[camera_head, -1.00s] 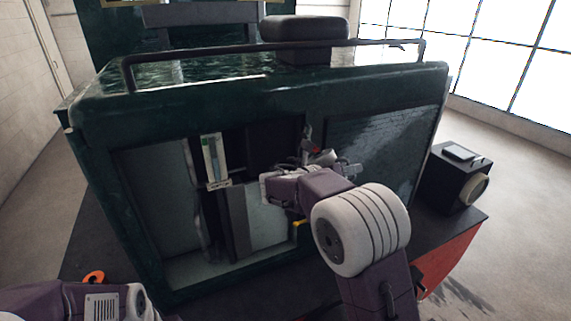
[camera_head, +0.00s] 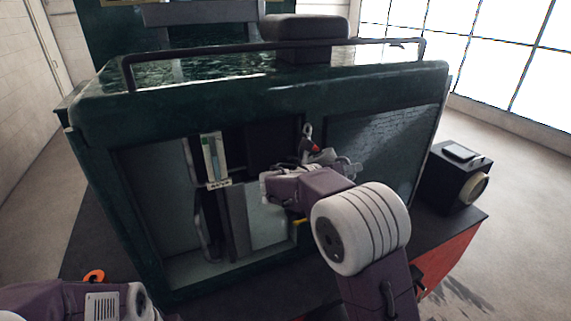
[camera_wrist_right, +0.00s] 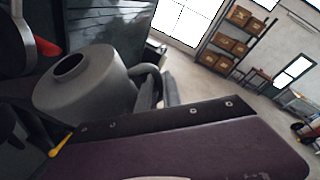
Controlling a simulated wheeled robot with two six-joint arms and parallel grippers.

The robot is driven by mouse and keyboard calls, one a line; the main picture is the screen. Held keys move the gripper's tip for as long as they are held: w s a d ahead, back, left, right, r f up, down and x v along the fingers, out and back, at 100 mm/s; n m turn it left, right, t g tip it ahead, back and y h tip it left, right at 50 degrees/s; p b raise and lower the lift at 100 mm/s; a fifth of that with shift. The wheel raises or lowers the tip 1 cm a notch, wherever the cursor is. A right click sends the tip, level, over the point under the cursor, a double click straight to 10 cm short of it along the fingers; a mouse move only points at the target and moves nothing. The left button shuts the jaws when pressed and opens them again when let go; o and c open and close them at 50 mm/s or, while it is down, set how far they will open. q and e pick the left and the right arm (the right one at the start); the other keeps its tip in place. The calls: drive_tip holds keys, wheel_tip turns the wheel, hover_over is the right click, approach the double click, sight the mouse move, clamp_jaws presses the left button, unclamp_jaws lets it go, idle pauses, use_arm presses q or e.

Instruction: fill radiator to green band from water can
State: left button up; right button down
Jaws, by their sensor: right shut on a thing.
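My right gripper (camera_head: 335,168) is at the right part of the open compartment, its fingers hard to make out. It is shut on the grey water can (camera_wrist_right: 85,82), apparently by the handle (camera_wrist_right: 150,88). The can's round top opening shows in the right wrist view; in the head view only small grey parts show. The gauge (camera_head: 213,158) is a pale upright strip with a tube, above a small lettered plate (camera_head: 218,184). Its level and green band are too small to read. The radiator filler cannot be made out. My left gripper is out of view.
The dark green tram body (camera_head: 255,105) frames the compartment, with a rail (camera_head: 270,48) across its top. A red part (camera_head: 313,148) is close to my right gripper. A yellow part (camera_head: 300,221) lies below. A black lamp-like box (camera_head: 455,178) stands at right.

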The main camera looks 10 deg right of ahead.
sight(348, 160)
drive_tip(key=shift+w+a+r+n+h, duration=0.15)
drive_tip(key=shift+r+n+h, duration=0.2)
drive_tip(key=shift+r, duration=0.55)
idle(0.3)
drive_tip(key=shift+w+a+r+n, duration=0.1)
drive_tip(key=shift+r+n, duration=0.15)
drive_tip(key=shift+r, duration=0.2)
drive_tip(key=shift+w+a+r+n, duration=0.1)
drive_tip(key=shift+r+n, duration=0.1)
drive_tip(key=shift+r, duration=0.2)
idle(1.3)
drive_tip(key=shift+w+a+r+n+h, duration=0.1)
drive_tip(key=shift+r+n+h, duration=0.1)
drive_tip(key=shift+r, duration=0.25)
drive_tip(key=shift+w+a+r+n+h, duration=0.1)
drive_tip(key=shift+r+n+h, duration=0.1)
drive_tip(key=shift+r, duration=0.2)
drive_tip(key=shift+f, duration=0.1)
idle(0.9)
drive_tip(key=shift+s+d+f, duration=0.15)
drive_tip(key=shift+f, duration=0.25)
